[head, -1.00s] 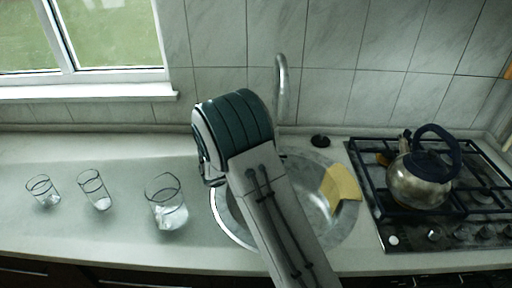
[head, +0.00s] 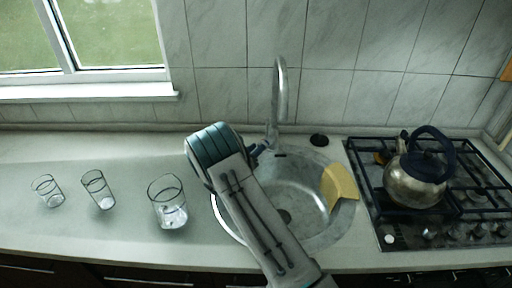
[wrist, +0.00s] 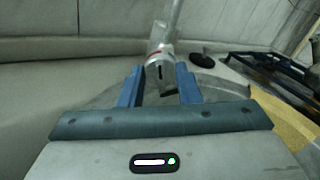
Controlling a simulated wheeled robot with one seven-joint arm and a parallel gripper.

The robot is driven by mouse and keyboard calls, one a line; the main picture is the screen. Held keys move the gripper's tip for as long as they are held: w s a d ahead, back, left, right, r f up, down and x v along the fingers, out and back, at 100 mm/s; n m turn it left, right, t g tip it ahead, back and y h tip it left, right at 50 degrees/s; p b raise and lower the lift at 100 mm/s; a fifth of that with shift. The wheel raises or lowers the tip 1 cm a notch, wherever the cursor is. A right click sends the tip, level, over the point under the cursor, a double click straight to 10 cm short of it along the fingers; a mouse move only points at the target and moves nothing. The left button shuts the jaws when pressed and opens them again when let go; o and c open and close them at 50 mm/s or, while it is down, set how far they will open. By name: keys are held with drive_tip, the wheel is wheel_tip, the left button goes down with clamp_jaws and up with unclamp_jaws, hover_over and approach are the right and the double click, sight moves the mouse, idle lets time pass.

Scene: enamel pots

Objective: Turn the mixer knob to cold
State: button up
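The mixer tap (head: 281,92) stands upright at the back of the sink (head: 325,230). In the wrist view its grey body, with the mixer knob (wrist: 160,64), shows ahead between my fingers. A red mark and a dark slot show on it. My gripper (wrist: 160,80) is open, with one blue finger on each side of the knob in the picture. I cannot tell whether either finger touches it. In the head view my gripper (head: 262,149) is beside the tap's base, partly hidden by my wrist. No hold on the knob can be seen.
Several things stand around: three glasses (head: 167,203) on the left counter, a yellow cloth (head: 340,183) over the sink's right rim, a black stopper (head: 319,140) behind the sink, and a kettle (head: 415,182) on the hob (head: 400,238). The tiled wall is close behind the tap.

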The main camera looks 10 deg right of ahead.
drive_tip(key=shift+w+d, duration=0.2)
drive_tip(key=shift+w, duration=0.05)
clamp_jaws()
